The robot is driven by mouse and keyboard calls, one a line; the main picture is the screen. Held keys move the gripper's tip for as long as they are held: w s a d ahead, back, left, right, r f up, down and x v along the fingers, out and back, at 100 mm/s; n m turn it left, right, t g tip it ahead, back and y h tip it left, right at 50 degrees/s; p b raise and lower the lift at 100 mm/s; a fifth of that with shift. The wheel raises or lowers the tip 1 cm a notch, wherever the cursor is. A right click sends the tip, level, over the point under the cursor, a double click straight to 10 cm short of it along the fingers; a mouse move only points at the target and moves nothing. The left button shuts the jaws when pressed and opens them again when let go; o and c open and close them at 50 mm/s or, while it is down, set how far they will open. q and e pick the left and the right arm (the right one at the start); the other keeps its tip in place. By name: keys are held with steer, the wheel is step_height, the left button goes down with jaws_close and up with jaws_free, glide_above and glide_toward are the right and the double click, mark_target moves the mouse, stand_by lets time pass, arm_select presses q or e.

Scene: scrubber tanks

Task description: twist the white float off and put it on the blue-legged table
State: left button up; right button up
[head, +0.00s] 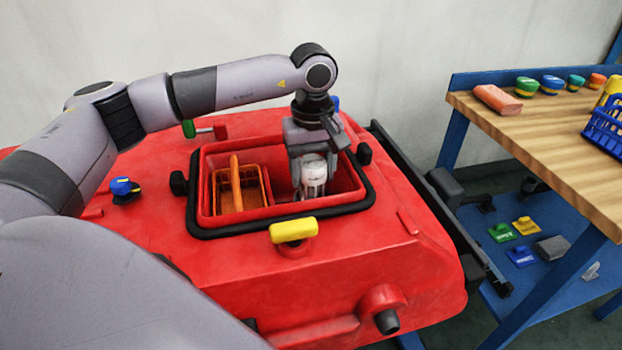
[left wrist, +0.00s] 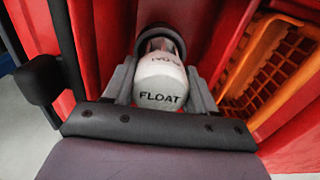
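The white float (head: 313,178) stands inside the open red tank (head: 222,221), in the right part of the opening. In the left wrist view the float (left wrist: 161,84) shows the word FLOAT and fits into a dark round mount behind it. My left gripper (head: 313,166) points down into the tank with one finger on each side of the float. In the left wrist view the fingers (left wrist: 160,88) lie against its sides with no clear gap. The blue-legged table (head: 545,138) has a wooden top and stands at the right. My right gripper is not in view.
An orange basket (head: 238,190) sits in the tank left of the float. A yellow-topped knob (head: 293,230) is at the tank's front rim. The table bears a salmon block (head: 497,99), several coloured knobs and a blue basket (head: 605,130); its front-middle top is bare.

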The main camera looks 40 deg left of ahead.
arm_select(q)
steer(key=shift+n, duration=0.7)
jaws_close()
steer(key=shift+n, duration=0.7)
steer(key=o, duration=1.6)
jaws_free()
steer(key=shift+c, duration=0.2)
steer(key=shift+r, duration=0.1)
